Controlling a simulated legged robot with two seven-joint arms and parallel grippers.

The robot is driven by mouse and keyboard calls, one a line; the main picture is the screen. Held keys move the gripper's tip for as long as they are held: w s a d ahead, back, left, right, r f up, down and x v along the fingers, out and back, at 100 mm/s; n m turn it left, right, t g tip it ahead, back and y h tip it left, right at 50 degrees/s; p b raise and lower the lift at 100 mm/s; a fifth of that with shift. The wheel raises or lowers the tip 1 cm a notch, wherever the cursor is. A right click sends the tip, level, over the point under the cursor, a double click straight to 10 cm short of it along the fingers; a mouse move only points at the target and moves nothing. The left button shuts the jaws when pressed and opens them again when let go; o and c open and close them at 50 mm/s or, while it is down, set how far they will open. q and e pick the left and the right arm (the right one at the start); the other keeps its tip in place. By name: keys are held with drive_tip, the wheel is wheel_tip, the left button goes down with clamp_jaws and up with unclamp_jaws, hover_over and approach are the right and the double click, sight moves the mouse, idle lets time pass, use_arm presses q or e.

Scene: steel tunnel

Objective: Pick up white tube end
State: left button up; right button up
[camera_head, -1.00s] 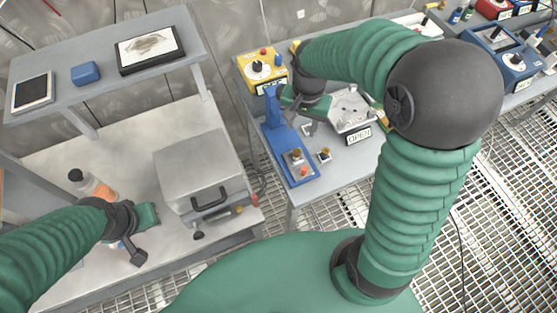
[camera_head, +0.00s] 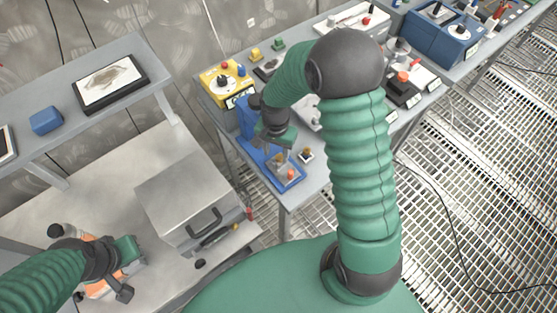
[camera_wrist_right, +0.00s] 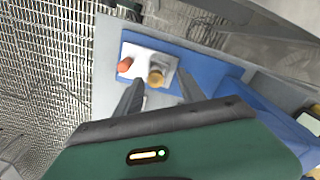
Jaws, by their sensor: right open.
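My right gripper (camera_head: 279,150) is open over the front of a blue stand (camera_head: 259,155). In the right wrist view my right gripper (camera_wrist_right: 157,88) has its two dark fingers apart, with the stand (camera_wrist_right: 210,66) beyond them. A pale block (camera_wrist_right: 141,59) on the stand carries an orange-red cap (camera_wrist_right: 125,64) and a brass knob (camera_wrist_right: 156,74). The knob lies just beyond the gap between the fingertips. I cannot clearly make out a white tube end.
A yellow control box (camera_head: 222,84) stands behind the blue stand. A small brass-topped part (camera_head: 306,155) sits to its right. A grey metal case (camera_head: 187,200) stands on the left bench. Grated floor (camera_head: 460,180) lies open at right.

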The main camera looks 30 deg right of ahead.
sight(279, 157)
drive_tip(key=f, duration=0.3)
drive_tip(key=shift+s+d+f, duration=0.15)
drive_tip(key=shift+s+f, duration=0.05)
drive_tip(key=shift+f, duration=0.15)
drive_tip(key=shift+w+d+f, duration=0.15)
drive_tip(key=shift+d+f, duration=0.1)
drive_tip(key=shift+d, duration=0.45)
drive_tip(key=shift+c, duration=1.8)
drive_tip(key=shift+r, duration=0.1)
drive_tip(key=shift+c, duration=1.2)
use_arm(q)
drive_tip(key=shift+r, duration=0.2)
use_arm(e)
drive_tip(key=shift+a, duration=0.45)
clamp_jaws()
